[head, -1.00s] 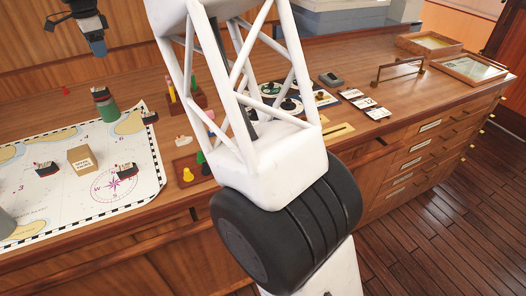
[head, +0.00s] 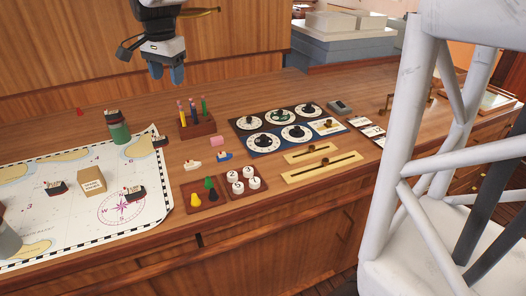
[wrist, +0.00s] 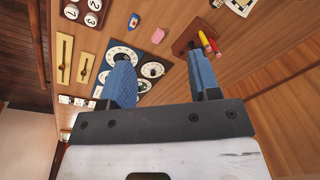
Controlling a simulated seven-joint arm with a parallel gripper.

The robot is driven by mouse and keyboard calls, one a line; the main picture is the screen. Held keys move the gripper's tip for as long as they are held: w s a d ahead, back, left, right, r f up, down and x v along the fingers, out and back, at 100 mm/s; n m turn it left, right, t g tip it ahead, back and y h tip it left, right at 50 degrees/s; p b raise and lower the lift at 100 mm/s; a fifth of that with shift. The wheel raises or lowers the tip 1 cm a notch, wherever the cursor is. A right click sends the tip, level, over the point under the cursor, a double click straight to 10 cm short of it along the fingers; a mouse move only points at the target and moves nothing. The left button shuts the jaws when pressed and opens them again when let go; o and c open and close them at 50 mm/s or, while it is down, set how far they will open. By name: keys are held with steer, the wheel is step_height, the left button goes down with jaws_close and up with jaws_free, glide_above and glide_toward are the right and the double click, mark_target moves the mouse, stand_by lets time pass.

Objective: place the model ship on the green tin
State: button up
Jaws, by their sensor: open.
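The green tin (head: 119,133) stands upright at the chart's upper edge in the head view. A small dark model ship (head: 112,116) appears to rest on its top. My gripper (head: 166,75) is open and empty, raised above the desk, up and right of the tin. In the wrist view its blue fingers (wrist: 158,58) are apart with nothing between them; the tin is not seen there.
Trays and a dial panel (head: 265,141) lie farther right.

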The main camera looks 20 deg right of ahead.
steer(key=s+d+f+n, duration=0.3)
steer(key=s+d+f, duration=0.1)
steer(key=s, duration=0.8)
steer(key=s+d+f+n, duration=0.3)
steer(key=s+d+f, duration=0.1)
steer(key=s, duration=0.8)
steer(key=s+d+f+n+t, duration=0.1)
steer(key=s+d+f+n, duration=0.2)
steer(key=s, duration=0.9)
step_height(320, 180, down, 3)
steer(key=shift+s+d+r, duration=0.2)
steer(key=shift+s+d, duration=0.05)
steer(key=shift+d, duration=0.15)
